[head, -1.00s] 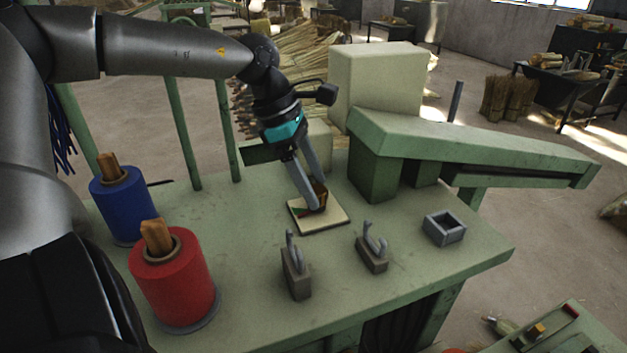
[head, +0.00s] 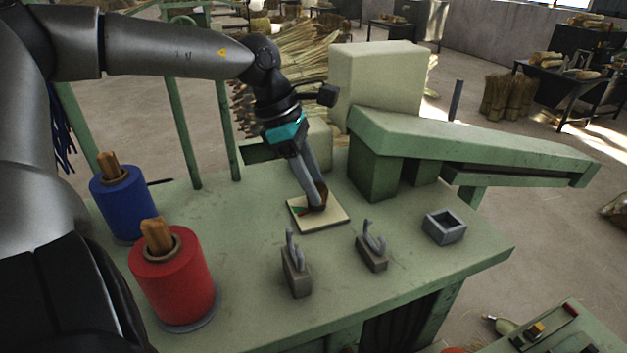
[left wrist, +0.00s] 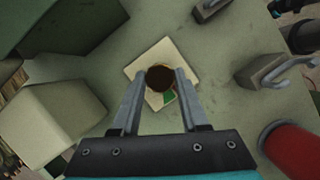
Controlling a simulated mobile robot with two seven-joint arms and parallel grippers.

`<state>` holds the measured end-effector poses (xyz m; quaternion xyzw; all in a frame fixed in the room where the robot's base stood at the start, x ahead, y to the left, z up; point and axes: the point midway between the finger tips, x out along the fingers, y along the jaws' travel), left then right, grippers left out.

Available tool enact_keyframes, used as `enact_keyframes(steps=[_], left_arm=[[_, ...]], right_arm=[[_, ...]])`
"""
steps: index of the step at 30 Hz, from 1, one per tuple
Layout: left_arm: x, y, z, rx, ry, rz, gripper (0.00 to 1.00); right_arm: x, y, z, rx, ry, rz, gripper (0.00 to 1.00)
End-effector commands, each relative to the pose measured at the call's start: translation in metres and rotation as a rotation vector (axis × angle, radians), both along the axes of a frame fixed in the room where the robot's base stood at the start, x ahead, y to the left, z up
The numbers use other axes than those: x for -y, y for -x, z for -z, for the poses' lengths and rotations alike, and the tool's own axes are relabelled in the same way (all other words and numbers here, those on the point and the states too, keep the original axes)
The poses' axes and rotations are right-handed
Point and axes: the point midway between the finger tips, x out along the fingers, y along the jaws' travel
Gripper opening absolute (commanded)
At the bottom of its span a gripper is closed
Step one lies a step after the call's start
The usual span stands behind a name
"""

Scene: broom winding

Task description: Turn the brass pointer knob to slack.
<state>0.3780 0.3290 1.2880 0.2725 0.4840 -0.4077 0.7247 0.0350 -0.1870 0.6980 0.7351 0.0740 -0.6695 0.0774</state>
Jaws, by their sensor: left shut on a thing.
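The brass pointer knob (left wrist: 160,78) shows as a dark round top between the fingers in the left wrist view. In the head view the knob (head: 320,196) is mostly hidden behind my fingers. It sits on a cream square plate (head: 333,222) with green and red marks; the plate also shows in the left wrist view (left wrist: 139,71). My left gripper (head: 316,203) is shut on the knob from above; its fingers flank the knob in the left wrist view (left wrist: 160,80). Which mark the pointer faces cannot be told. My right gripper is not in view.
Two hooked guides (head: 296,272) (head: 372,252) and a grey square holder (head: 444,227) stand on the green table (head: 400,280). Blue (head: 124,204) and red (head: 173,279) spools stand at left. A green machine arm (head: 470,145) and cream box (head: 376,82) stand behind.

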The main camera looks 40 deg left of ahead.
Motion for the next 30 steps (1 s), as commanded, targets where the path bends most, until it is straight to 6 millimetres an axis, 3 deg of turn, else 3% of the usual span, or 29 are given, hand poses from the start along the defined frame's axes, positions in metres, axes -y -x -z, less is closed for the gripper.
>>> enact_keyframes(steps=[10,17,30], left_arm=[[0.000,0.000,0.000,0.001,0.001,-0.010,0.00],[0.000,0.000,0.002,0.004,-0.001,-0.088,0.00],[0.002,0.002,0.006,0.007,-0.005,-0.458,0.00]], right_arm=[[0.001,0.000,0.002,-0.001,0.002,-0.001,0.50],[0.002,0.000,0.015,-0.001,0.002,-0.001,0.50],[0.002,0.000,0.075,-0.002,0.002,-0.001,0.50]])
